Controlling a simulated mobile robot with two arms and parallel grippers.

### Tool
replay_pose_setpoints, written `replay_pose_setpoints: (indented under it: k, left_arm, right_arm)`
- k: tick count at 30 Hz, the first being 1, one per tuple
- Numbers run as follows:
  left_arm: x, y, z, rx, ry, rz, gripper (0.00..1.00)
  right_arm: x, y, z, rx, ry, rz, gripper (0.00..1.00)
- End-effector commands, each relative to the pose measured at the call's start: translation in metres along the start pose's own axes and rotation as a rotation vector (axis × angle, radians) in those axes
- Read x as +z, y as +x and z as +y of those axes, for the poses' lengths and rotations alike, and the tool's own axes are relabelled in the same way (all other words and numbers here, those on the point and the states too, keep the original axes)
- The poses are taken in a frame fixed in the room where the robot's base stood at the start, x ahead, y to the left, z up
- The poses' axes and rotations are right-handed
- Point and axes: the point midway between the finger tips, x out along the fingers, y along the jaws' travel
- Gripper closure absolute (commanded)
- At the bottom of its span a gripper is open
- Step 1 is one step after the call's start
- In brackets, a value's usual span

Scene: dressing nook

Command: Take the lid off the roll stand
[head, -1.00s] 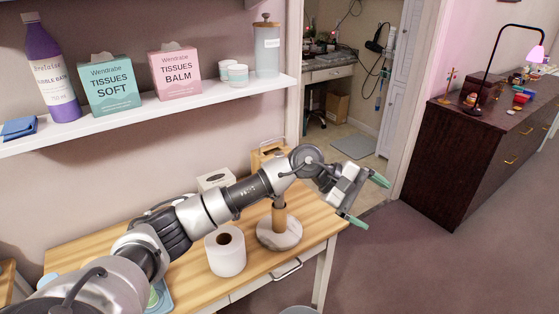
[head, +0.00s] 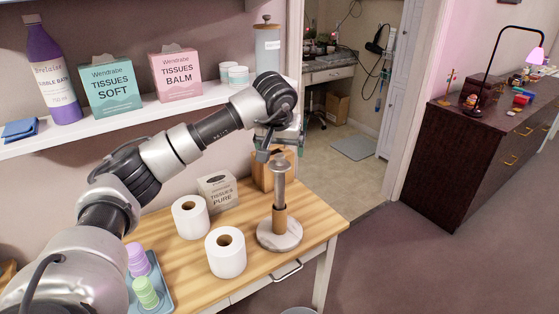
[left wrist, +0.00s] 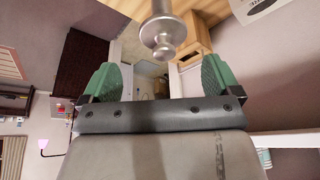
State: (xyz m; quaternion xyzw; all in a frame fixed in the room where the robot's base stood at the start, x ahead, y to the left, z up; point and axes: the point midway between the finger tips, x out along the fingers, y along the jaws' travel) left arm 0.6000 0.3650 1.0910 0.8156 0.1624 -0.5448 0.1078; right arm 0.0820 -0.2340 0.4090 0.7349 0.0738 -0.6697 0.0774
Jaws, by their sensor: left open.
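The roll stand (head: 279,234) stands upright on the wooden table, with a round pale base and a brown core around its post. The silver lid (head: 279,172) tops the post and ends in a small knob. My left gripper (head: 280,148) is open and empty, just above the lid, fingers pointing down. In the left wrist view, the lid (left wrist: 162,32) shows ahead of the gap between the green fingertips (left wrist: 157,75), with clear space on both sides; I see no contact. My right gripper is not in view.
Two white paper rolls (head: 226,252) (head: 190,216) and a tissue box (head: 217,190) stand left of the stand. A wooden box (head: 262,175) is behind it. The wall shelf (head: 140,118) holds boxes and jars. Floor to the right is clear.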

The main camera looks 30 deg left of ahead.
Motion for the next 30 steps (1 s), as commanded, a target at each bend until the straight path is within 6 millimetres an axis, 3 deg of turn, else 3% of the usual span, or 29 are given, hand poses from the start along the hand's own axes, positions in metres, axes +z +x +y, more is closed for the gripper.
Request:
replay_pose_setpoints:
  k: [9, 18, 28, 30]
  left_arm:
    - [0.002, 0.043, -0.005, 0.000, -0.001, -0.003, 0.08]
    - [0.002, 0.048, -0.006, 0.001, -0.001, -0.001, 0.08]
    - [0.002, 0.048, -0.006, 0.001, -0.001, -0.001, 0.59]
    - [0.002, 0.048, -0.006, 0.001, -0.001, -0.001, 0.60]
  right_arm:
    - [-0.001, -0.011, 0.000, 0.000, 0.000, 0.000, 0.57]
    - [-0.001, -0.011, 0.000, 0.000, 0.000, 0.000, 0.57]
    - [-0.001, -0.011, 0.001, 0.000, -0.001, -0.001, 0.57]
    - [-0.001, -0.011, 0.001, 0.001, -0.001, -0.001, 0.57]
